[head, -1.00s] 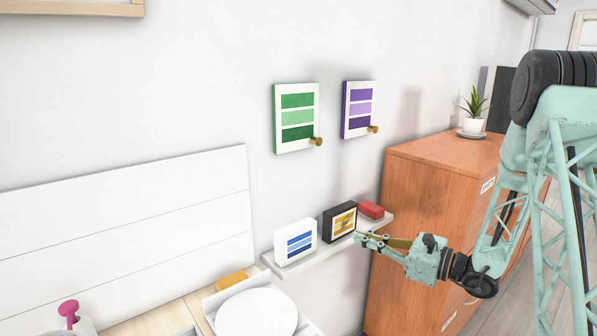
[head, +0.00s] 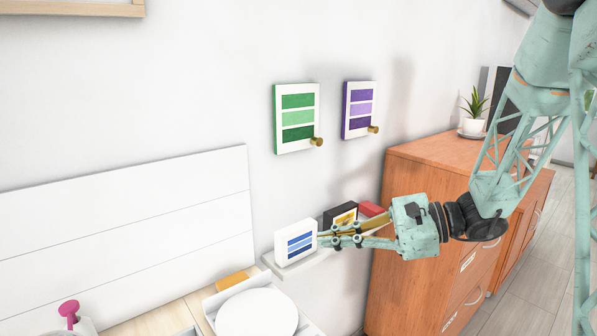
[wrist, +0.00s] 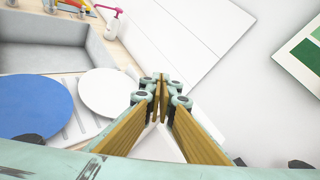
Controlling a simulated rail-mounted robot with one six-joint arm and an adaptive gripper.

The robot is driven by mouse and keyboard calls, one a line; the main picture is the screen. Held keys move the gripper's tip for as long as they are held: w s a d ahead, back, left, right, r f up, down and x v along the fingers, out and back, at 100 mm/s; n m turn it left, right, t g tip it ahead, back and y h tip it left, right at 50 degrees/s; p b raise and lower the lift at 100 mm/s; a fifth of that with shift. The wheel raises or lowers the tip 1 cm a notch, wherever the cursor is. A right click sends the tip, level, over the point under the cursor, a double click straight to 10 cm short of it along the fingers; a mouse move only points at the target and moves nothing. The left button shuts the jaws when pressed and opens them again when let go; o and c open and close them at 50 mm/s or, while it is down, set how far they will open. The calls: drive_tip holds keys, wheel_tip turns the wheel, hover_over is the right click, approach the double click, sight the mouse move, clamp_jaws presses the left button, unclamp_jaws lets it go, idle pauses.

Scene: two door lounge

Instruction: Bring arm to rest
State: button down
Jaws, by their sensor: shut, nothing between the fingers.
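My gripper (head: 325,237) is shut and empty in the head view, in front of the small wall shelf (head: 308,257), its fingertips close to the right side of a white block with blue stripes (head: 296,243). I cannot tell whether they touch it. The arm reaches in from the upper right. In the wrist view the gripper's fingers (wrist: 160,80) come together at their tips, with nothing between them. Beside the white block stand a black block with a yellow label (head: 341,216) and a red block (head: 372,209), both partly hidden by the gripper.
Green (head: 297,118) and purple (head: 360,109) striped panels hang on the wall above, each with a brass peg. A wooden cabinet (head: 420,172) with a potted plant (head: 475,109) stands right, behind the arm. A counter with a white plate (head: 256,313) lies at lower left.

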drive_tip(key=s+a+r+n+g+h, duration=0.1)
drive_tip(key=s+r+n+g+h, duration=0.2)
drive_tip(key=s, duration=0.9)
drive_tip(key=s+r+n+g+h, duration=0.1)
drive_tip(key=s+n+h, duration=0.3)
drive_tip(key=s, duration=0.7)
drive_tip(key=s+d+r+n+t+h, duration=0.2)
drive_tip(key=s+d+n+h, duration=0.1)
drive_tip(key=s+d, duration=0.4)
drive_tip(key=s+d+r+n+t+h, duration=0.2)
drive_tip(key=s+d+n+h, duration=0.2)
drive_tip(key=s+d, duration=0.3)
drive_tip(key=shift+d+n+t, duration=0.4)
drive_tip(key=shift+n, duration=0.5)
